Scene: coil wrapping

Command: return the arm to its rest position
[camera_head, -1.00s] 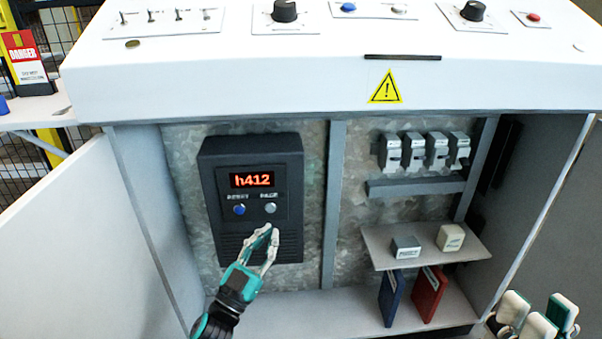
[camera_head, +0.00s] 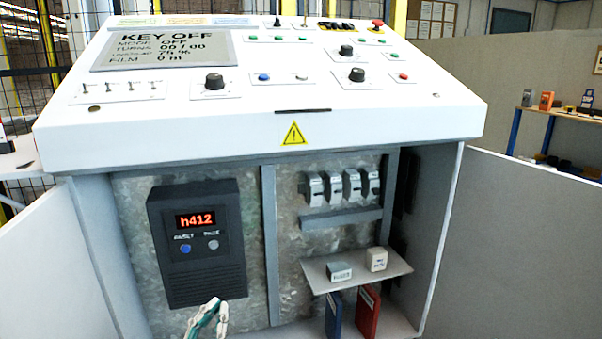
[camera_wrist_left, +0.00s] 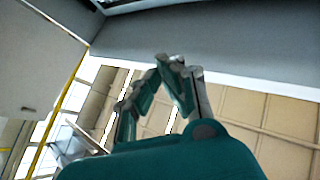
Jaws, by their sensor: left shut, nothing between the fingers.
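My left gripper (camera_head: 208,316) shows at the bottom edge of the head view, below the dark control unit (camera_head: 198,243), apart from it as far as I can tell. Its fingers are together with nothing between them. In the left wrist view the gripper (camera_wrist_left: 170,62) has its fingertips close together in front of a grey surface. The control unit has a red display reading "h412", a blue button (camera_head: 186,249) and a grey button (camera_head: 213,244). My right gripper is not in the head view now.
The white console (camera_head: 240,140) stands over the open cabinet, its screen (camera_head: 165,48) reading "KEY OFF". Open doors (camera_head: 535,245) flank it on both sides. A small shelf (camera_head: 390,269) holds two small blocks, with a blue and a red binder (camera_head: 366,315) below. A workbench stands at far right.

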